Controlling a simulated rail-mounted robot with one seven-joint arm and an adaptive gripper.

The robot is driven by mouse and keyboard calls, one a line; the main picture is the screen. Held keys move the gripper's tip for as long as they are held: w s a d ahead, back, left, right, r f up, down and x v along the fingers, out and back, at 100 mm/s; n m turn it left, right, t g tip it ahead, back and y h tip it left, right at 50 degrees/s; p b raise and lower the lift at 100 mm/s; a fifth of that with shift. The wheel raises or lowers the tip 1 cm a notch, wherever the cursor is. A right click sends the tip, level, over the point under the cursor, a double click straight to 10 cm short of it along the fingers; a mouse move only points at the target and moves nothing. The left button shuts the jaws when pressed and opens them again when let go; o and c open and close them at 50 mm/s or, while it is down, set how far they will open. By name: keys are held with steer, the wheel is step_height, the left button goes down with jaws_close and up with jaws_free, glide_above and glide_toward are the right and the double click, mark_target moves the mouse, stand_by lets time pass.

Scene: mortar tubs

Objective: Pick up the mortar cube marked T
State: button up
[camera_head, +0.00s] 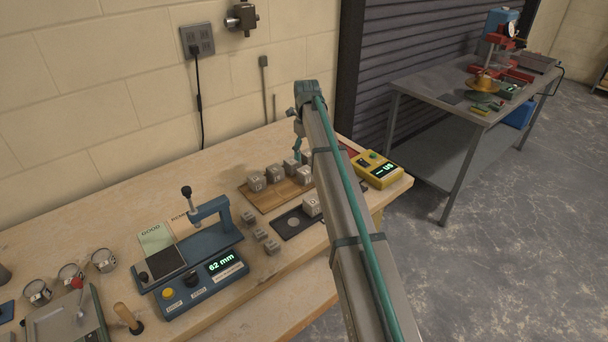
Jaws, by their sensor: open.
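Several grey mortar cubes stand on a wooden board (262,203) on the workbench, among them a front-left cube (257,184) and a cube behind it (274,173). Another cube (311,206) stands on a dark mat (288,234) in front of the board. Three smaller cubes (260,235) stand on the bench left of the mat. The marks are too small to read, so I cannot tell which cube bears the T. My gripper (298,153) points down, open, over the back right of the board near the rear cubes. My arm partly hides it and the board's right end.
A blue measuring device (203,282) reading 62 mm stands left of the cubes. A yellow meter (377,170) is at the bench's right end. Several metal cups (70,273) and a tray are at far left. A wall is behind; a grey table (450,105) stands apart at right.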

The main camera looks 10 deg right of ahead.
mark_target(306, 170)
steer(key=shift+a+f, duration=0.15)
steer(key=shift+f, duration=0.1)
step_height(306, 170, down, 5)
steer(key=shift+r+p, duration=0.1)
steer(key=shift+p, duration=0.5)
steer(key=shift+w+f+p, duration=0.15)
steer(key=shift+f+p, duration=0.45)
steer(key=shift+f, duration=0.75)
steer(key=shift+w+f+p, duration=0.1)
steer(key=shift+f+p, duration=0.45)
steer(key=shift+f, duration=0.8)
steer(key=c, duration=1.1)
steer(key=shift+c, duration=0.2)
steer(key=shift+r, duration=0.15)
